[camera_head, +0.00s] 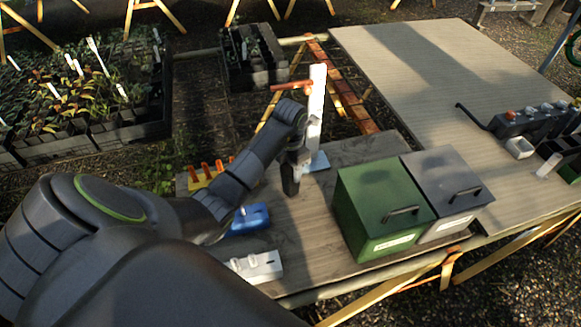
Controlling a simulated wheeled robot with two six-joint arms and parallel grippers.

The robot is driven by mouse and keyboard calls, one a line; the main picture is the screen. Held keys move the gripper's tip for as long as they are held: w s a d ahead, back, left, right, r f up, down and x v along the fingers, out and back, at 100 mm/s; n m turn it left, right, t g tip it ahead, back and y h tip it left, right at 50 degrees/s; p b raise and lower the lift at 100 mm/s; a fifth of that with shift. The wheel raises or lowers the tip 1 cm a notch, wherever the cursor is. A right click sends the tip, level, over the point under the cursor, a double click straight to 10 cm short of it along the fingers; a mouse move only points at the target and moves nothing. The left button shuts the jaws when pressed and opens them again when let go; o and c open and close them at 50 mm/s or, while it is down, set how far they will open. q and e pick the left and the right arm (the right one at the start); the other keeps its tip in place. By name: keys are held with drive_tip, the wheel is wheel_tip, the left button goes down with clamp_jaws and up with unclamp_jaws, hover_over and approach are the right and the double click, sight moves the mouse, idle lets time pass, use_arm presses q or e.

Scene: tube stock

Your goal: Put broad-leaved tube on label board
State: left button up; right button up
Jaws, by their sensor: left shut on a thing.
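My left arm comes in from the left, and its gripper (291,180) points down over the middle of the grey wooden bench. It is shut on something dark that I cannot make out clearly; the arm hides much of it. I cannot tell whether this is the broad-leaved tube. A tall white post (316,108) with an orange-red bar (290,86) stands just right of the gripper, with a light-blue base (318,161). I cannot tell which item is the label board. My right gripper is not in view.
A green box (375,190) and a grey box (455,170) stand right of the gripper. A blue item (250,219), a white block (258,267) and a yellow rack (195,182) with orange pegs lie left. Black plant trays (140,130) stand behind. A pale table (400,60) has free room.

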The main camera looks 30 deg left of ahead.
use_arm(q)
drive_tip(key=shift+f, duration=0.1)
drive_tip(key=shift+f, duration=0.15)
drive_tip(key=o, duration=1.4)
